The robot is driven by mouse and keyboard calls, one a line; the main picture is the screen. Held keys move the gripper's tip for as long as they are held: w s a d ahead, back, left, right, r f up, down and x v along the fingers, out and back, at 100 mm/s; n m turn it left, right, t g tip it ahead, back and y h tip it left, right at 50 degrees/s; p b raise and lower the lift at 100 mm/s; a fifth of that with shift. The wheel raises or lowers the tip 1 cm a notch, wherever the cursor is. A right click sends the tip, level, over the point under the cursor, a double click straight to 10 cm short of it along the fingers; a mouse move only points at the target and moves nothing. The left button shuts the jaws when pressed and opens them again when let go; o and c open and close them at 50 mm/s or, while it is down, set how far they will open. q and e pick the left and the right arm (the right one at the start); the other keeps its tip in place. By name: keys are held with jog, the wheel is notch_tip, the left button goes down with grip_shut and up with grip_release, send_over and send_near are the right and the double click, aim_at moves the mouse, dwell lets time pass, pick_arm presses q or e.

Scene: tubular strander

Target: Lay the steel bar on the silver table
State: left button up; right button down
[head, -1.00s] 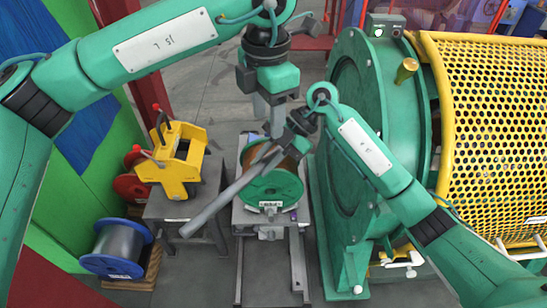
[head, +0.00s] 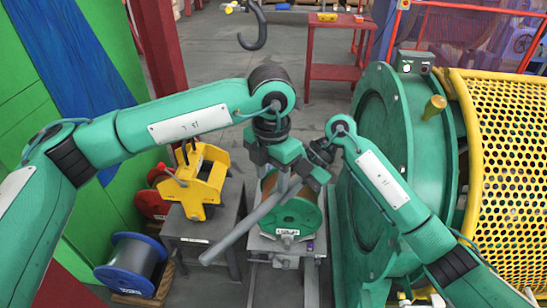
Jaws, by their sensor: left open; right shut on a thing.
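The steel bar (head: 243,231) is a long grey rod, held slanting, its lower end to the lower left. My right gripper (head: 318,160) is shut on it near its upper right end. My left gripper (head: 284,182) is open and points down beside the bar's upper part; its fingertips overlap the bar in the picture, and I cannot tell whether they touch it. A grey metal table (head: 231,209) stands left of centre under a yellow device; the bar's lower part passes in front of its right side. I cannot tell whether this is the silver table.
A green-flanged spool (head: 297,218) sits on a metal stand (head: 287,246) behind the bar. The big green machine wheel (head: 375,165) and yellow mesh guard (head: 507,160) fill the right. A blue-rimmed reel (head: 135,263) is at lower left. A dark hook (head: 252,40) hangs behind.

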aim_at(272, 199)
pick_arm(q)
notch_tip(272, 199, down, 7)
jog(key=shift+r, duration=0.1)
dwell(0.3)
grip_shut()
pick_arm(e)
jog(key=shift+a, duration=0.1)
pick_arm(q)
jog(key=shift+r, duration=0.1)
pick_arm(e)
jog(key=c, duration=1.2)
grip_release()
